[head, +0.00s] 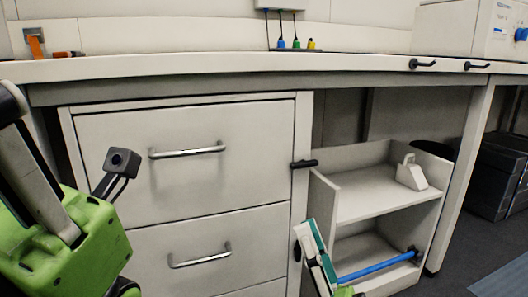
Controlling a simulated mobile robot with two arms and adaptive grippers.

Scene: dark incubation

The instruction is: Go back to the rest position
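My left arm comes in from the left as a green link with a small dark camera on a bracket. The fingers of my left gripper are outside the view.
A long white bench top (200,64) runs across, with a drawer cabinet (190,185) below. Dark crates (500,175) stand at right. Floor shows at lower right.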

